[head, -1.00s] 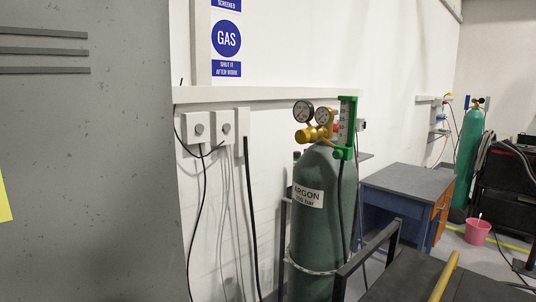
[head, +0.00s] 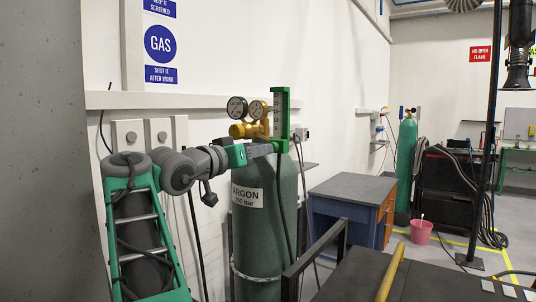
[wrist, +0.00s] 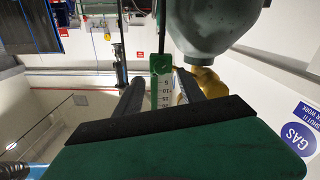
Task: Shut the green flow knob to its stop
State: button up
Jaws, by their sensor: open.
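The flowmeter (head: 275,112) stands upright on the brass regulator (head: 243,130) of the argon cylinder (head: 264,225), with a white scale in a green frame. Its green lower end (head: 283,146) is partly hidden by my gripper (head: 268,149) in the head view. In the wrist view, which is upside down, this green end (wrist: 160,64) shows between and beyond my two dark fingers (wrist: 160,80). The fingers are apart and hold nothing. I cannot tell whether they touch the green part, nor can I make out the knob's own shape or angle.
Two round gauges (head: 247,108) sit close left of the flowmeter. A wall rail (head: 180,101) runs behind it. A dark hose hangs down the cylinder's front. A workbench (head: 350,190) and a dark table (head: 420,275) stand to the right.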

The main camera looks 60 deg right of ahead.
jog(key=d, duration=0.6)
jog(key=shift+s+p, duration=0.45)
jog(key=shift+f, duration=0.1)
jog(key=shift+c, duration=0.6)
grip_shut()
